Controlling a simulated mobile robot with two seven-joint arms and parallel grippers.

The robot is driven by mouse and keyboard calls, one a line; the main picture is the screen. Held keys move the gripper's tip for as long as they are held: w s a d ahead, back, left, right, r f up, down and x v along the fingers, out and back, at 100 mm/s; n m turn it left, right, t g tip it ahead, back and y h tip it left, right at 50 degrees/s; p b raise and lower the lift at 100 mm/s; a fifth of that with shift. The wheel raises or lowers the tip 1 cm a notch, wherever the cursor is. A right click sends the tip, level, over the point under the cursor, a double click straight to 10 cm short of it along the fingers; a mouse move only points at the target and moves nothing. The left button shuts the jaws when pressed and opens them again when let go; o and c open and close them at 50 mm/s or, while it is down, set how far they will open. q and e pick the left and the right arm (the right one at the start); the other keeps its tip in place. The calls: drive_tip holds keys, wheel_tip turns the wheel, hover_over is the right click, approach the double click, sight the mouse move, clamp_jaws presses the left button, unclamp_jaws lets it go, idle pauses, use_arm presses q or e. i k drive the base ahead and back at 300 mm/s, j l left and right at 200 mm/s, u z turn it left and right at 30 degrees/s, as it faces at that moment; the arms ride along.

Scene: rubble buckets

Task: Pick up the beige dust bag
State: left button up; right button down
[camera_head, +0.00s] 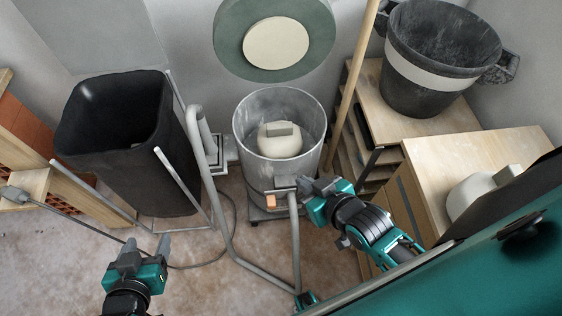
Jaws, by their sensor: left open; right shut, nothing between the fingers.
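A rounded beige dust bag (283,146) with a grey block-shaped collar on top sits inside the open grey metal drum (257,171). A second, similar beige bag (471,193) rests on the wooden bench at the right, partly hidden by a dark and teal body in front. My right gripper (303,187) is shut and empty, beside the drum's lower right front near a latch. I cannot tell if it touches the drum. My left gripper (148,244) is open and empty at the lower left, over the floor and well away from both bags.
A large black bin (122,140) stands at the left behind metal tubes. A round green lid (232,38) with a beige disc is above the drum. A black bucket (425,85) sits on a wooden cabinet at the back right. A cable crosses the floor at the left.

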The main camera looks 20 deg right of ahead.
sight(280, 139)
drive_tip(key=i+z, duration=0.1)
drive_tip(key=z, duration=0.35)
drive_tip(key=j+z, duration=0.1)
drive_tip(key=z, duration=0.35)
drive_tip(key=i+j+z, duration=0.1)
drive_tip(key=z, duration=0.3)
drive_tip(key=j+z, duration=0.1)
drive_tip(key=z, duration=0.35)
drive_tip(key=i, duration=0.05)
